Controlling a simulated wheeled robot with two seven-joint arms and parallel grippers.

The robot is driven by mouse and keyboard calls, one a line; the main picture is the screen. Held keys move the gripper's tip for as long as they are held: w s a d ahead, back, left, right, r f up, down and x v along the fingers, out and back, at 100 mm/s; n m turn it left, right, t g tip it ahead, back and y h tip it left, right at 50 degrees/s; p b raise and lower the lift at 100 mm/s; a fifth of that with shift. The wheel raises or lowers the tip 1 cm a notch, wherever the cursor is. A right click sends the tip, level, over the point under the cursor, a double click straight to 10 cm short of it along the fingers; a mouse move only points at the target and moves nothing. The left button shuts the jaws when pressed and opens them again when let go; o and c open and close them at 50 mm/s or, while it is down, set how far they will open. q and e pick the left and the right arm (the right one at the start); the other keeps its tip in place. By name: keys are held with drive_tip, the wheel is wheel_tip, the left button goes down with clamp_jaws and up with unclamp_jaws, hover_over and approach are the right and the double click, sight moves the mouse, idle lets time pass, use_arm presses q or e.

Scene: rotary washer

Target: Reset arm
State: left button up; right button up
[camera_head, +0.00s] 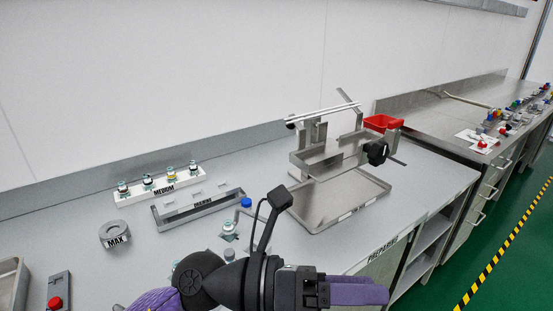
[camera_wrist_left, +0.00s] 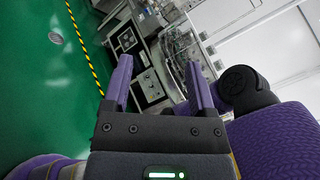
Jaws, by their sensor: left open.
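My left gripper (camera_head: 358,290) reaches in from the bottom of the head view, over the front edge of the bench, with its purple fingers pointing right. In the left wrist view its two purple fingers (camera_wrist_left: 158,88) stand apart with nothing between them. Beyond the fingertips are the green floor and steel equipment. The gripper touches no object that I can see. My right gripper shows in neither view.
A white MEDIUM rack (camera_head: 130,199) with several vials, a grey rack (camera_head: 172,222) and a MAX ring (camera_head: 114,235) are at left. A red bin (camera_head: 381,122) is behind. Side benches stand at right.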

use_arm(q)
drive_tip(key=w+a+r+n+t+y, duration=0.1)
drive_tip(key=w+a+n+t, duration=0.3)
drive_tip(key=n+t, duration=0.65)
drive_tip(key=w+a+r+n+t+y, duration=0.2)
drive_tip(key=w+a+n+t, duration=0.2)
drive_tip(key=n+t, duration=0.65)
drive_tip(key=a+f+n+g+y, duration=0.2)
drive_tip(key=a+f+n+y, duration=0.8)
drive_tip(key=f+n+y, duration=0.55)
drive_tip(key=s+a+f+n+g, duration=0.2)
drive_tip(key=s+f+n+g, duration=0.2)
drive_tip(key=s+f+g, duration=0.4)
drive_tip(key=s+a+f+n+g, duration=0.3)
drive_tip(key=s+f+g, duration=0.35)
drive_tip(key=s, duration=0.45)
drive_tip(key=s+f+g, duration=0.1)
drive_tip(key=s+f, duration=0.1)
drive_tip(key=f, duration=0.8)
drive_tip(key=s+f, duration=0.2)
drive_tip(key=f, duration=0.7)
drive_tip(key=s+a+f, duration=0.3)
drive_tip(key=s+f, duration=0.5)
drive_tip(key=s, duration=0.4)
drive_tip(key=shift+f+g, duration=0.2)
drive_tip(key=shift+g, duration=0.25)
